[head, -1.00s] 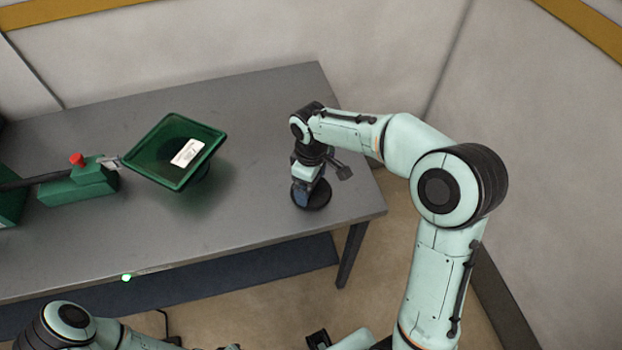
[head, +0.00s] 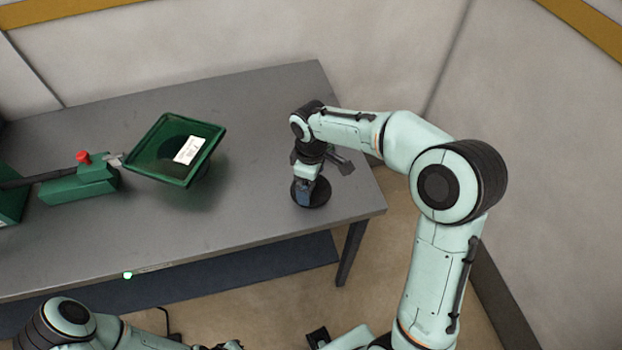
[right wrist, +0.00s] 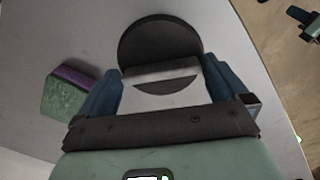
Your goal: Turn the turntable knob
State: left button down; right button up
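A round black disc (head: 322,194), likely the turntable knob, is near the right end of the grey table. My right gripper (head: 306,192) points down at it, with blue fingers low over its left side in the head view. In the right wrist view the black disc (right wrist: 158,38) lies beyond and between the widely spaced blue fingers (right wrist: 160,68). A pale bar crosses between the fingers in front of it. Whether the fingers touch the disc is unclear. My left arm shows at the bottom left; its gripper tips cannot be made out clearly.
A tilted green tray-like basin (head: 148,165) with a white label stands left of the disc. A green fixture with a red knob (head: 83,157) is farther left. A green and purple block (right wrist: 70,92) shows in the right wrist view. Walls stand behind and right.

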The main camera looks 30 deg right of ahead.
pick_arm(q)
jog(key=shift+w+r+p, duration=0.9)
jog(key=shift+r, duration=0.25)
pick_arm(e)
notch_tip(320, 180, up, 14)
jog(key=shift+f, duration=0.25)
